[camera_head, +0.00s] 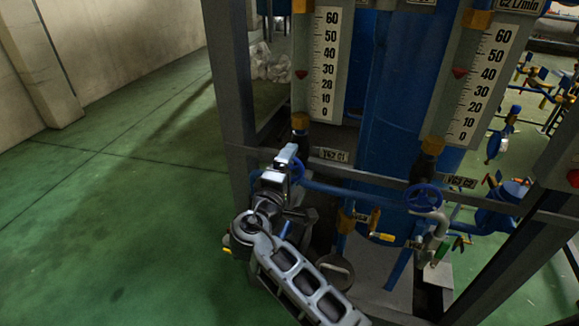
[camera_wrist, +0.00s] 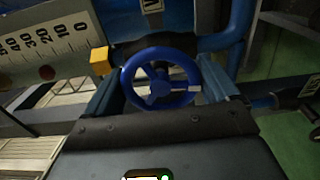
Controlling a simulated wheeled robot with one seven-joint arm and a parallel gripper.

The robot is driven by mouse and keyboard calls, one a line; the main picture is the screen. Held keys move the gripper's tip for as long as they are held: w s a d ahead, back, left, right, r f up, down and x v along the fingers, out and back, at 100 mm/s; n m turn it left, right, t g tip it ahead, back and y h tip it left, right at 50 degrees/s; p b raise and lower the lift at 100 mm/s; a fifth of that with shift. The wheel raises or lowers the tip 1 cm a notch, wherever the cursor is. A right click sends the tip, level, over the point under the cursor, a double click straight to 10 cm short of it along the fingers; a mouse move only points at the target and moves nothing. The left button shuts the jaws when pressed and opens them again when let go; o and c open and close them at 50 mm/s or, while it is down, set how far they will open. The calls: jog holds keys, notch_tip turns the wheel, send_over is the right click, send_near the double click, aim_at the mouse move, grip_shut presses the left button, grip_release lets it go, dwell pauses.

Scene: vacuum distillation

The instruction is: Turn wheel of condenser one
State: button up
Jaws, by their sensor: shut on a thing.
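The blue handwheel of condenser one (camera_head: 298,170) sits on the pipe below the left scale, next to a label (camera_head: 329,155). My gripper (camera_head: 286,161) is at this wheel and hides much of it in the head view. In the wrist view, the same blue wheel (camera_wrist: 160,89) faces the camera between my two fingers, one at each side of its rim. My gripper (camera_wrist: 168,88) is shut on the wheel. Exact finger contact is partly hidden.
A second blue handwheel (camera_head: 424,197) stands to the right, with its own label (camera_head: 460,182). Left scale (camera_head: 325,65) and right scale (camera_head: 483,82) hang above. A grey frame post (camera_head: 229,80) rises close to my arm. Green floor (camera_head: 110,210) is clear at left.

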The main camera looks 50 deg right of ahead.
jog(key=shift+a, duration=0.1)
jog(key=o, duration=0.8)
jog(key=b+v, duration=0.1)
jog(key=v, duration=0.6)
jog(key=shift+a+b, duration=0.35)
jog(key=shift+b, duration=0.05)
jog(key=shift+s, duration=0.1)
